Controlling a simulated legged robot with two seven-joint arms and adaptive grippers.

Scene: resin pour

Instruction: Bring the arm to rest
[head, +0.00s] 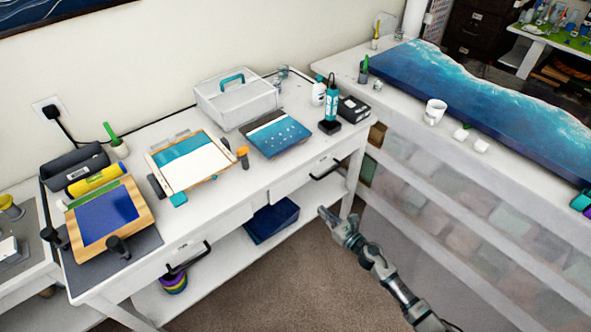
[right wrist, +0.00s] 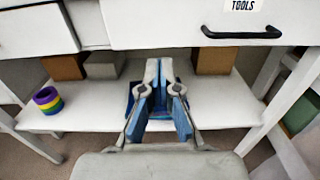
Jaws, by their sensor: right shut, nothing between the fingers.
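My right arm comes in from the lower right in the head view. Its gripper (head: 326,214) is shut and empty, in the air in front of the white table (head: 225,205), apart from it. In the right wrist view my right gripper (right wrist: 157,66) points at the lower shelf (right wrist: 217,108), below a drawer marked TOOLS (right wrist: 222,22). A dark blue box (head: 271,220) on the lower shelf shows beyond the gripper in the head view. In the wrist view the fingers mostly hide it. My left gripper is not in view.
The table holds a wood-framed blue panel (head: 107,216), a clear bin (head: 236,99) and a blue painting (head: 275,134). A long blue resin slab (head: 470,95) lies on the right counter. Striped rings (right wrist: 47,100) sit on the shelf. The carpet (head: 290,285) is clear.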

